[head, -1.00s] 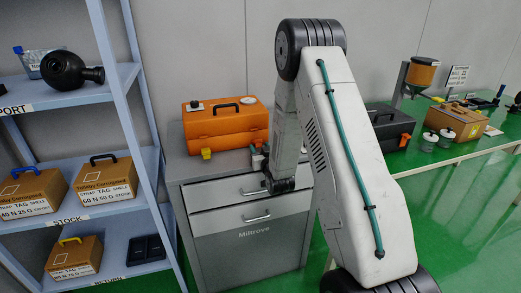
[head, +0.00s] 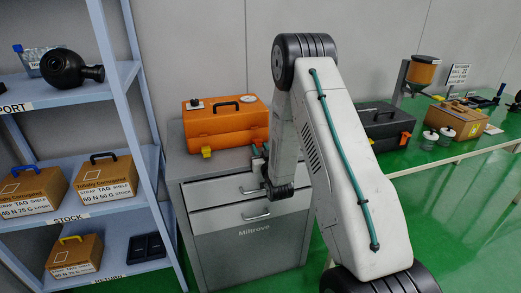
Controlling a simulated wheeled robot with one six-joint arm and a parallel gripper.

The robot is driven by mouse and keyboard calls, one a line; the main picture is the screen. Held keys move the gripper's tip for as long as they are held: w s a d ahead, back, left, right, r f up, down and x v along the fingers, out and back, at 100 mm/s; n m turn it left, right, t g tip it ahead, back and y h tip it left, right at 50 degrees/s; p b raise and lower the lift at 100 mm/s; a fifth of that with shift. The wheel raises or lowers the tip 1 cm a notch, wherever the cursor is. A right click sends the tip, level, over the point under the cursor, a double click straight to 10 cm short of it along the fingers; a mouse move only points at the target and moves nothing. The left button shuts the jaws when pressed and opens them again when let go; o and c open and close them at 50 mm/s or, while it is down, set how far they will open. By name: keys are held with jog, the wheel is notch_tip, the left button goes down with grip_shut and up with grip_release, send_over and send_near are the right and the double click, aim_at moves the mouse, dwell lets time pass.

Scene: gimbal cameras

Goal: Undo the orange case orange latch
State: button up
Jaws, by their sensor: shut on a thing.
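The orange case (head: 226,124) sits closed on top of the grey drawer cabinet (head: 186,168). It has a black handle and round fittings on its lid. A yellow latch (head: 206,152) hangs at the left of its front face. My gripper (head: 259,154) is at the right end of that front face, low down, where it hides the orange latch. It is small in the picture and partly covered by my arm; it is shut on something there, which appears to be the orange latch.
A dark case (head: 386,122) with an orange latch (head: 405,138) stands on the green bench at the right, with jars (head: 446,136) and a cardboard box (head: 460,120) beyond. A blue shelf (head: 120,100) with boxes stands left of the cabinet.

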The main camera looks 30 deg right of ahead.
jog(key=o, duration=0.9)
jog(key=shift+c, duration=0.2)
jog(key=shift+s, duration=0.1)
jog(key=v, duration=0.7)
jog(key=shift+s, duration=0.3)
jog(key=shift+a+f, duration=0.1)
jog(key=shift+a, duration=0.1)
